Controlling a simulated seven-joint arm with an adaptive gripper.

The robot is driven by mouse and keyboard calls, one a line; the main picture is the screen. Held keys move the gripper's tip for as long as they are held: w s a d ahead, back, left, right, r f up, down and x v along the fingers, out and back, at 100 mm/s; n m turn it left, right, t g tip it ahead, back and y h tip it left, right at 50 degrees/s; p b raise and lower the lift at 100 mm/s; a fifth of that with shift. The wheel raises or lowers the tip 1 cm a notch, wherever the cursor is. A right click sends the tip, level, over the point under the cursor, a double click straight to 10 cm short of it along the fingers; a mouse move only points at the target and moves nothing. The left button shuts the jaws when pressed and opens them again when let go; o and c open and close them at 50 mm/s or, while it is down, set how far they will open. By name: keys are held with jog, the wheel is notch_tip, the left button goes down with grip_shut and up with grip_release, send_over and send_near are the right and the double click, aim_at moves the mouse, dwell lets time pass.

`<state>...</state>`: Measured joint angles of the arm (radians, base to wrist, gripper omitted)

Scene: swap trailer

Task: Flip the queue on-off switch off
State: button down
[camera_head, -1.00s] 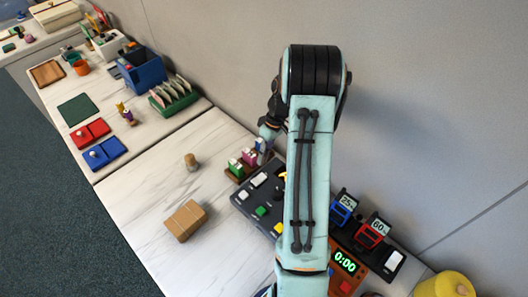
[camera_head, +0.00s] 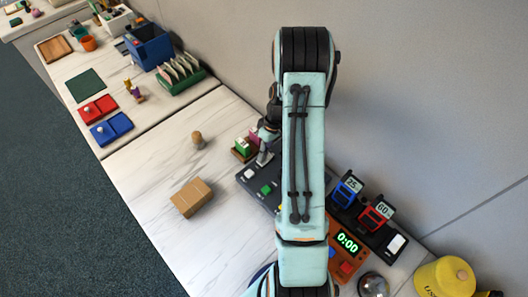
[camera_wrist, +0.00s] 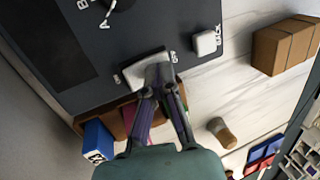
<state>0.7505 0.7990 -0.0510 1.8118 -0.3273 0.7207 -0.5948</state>
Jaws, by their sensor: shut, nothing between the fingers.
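A dark console (camera_head: 262,196) lies on the table, partly hidden behind my arm in the head view. In the wrist view the console (camera_wrist: 130,35) fills the upper left. A wide white rocker switch (camera_wrist: 133,75) sits at its edge, with a partly covered label beside it; I cannot read whether it says queue, nor tell its on or off position. My gripper (camera_wrist: 158,74) is shut and empty, with its fingertips over the rocker's right part, touching or very close. In the head view my gripper (camera_head: 264,158) is at the console's far corner.
A wooden holder with colored blocks (camera_head: 243,147) stands close behind the gripper. A cardboard box (camera_head: 191,197) and a wooden peg (camera_head: 198,140) stand left, with clear table around them.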

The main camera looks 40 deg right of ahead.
jog(key=shift+d, duration=0.1)
jog(key=shift+d, duration=0.7)
jog(key=v, duration=1)
jog(key=shift+d, duration=0.25)
notch_tip(320, 180, up, 5)
jog(key=a, duration=0.1)
jog(key=shift+y, duration=0.3)
jog(key=f, duration=0.5)
jog(key=shift+s+a, duration=0.2)
jog(key=shift+s, duration=0.05)
